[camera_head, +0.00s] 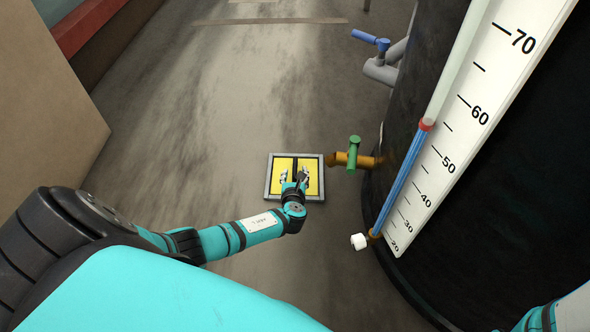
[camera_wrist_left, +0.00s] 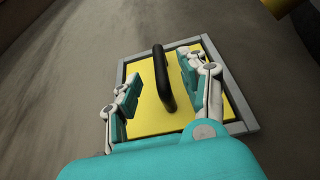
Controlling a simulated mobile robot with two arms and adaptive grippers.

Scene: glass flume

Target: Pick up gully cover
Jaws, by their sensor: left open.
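The gully cover (camera_head: 312,183) is a yellow square plate set in a grey frame on the floor, with a black bar handle across its middle. In the left wrist view the yellow plate (camera_wrist_left: 150,118) shows with its black handle (camera_wrist_left: 162,78) standing up from it. My left gripper (camera_head: 294,177) is over the cover, its fingers apart on either side of the handle. In the left wrist view the open fingers (camera_wrist_left: 158,88) flank the handle with gaps; I cannot tell their exact height. At the lower right of the head view, part of my right arm shows, but not its gripper.
A dark round tank (camera_head: 500,200) with a level scale (camera_head: 475,115) stands on the right. A brass pipe with a green valve (camera_head: 353,152) sticks out close to the cover. A blue-handled valve (camera_head: 372,41) is farther back. The floor left of the cover is clear.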

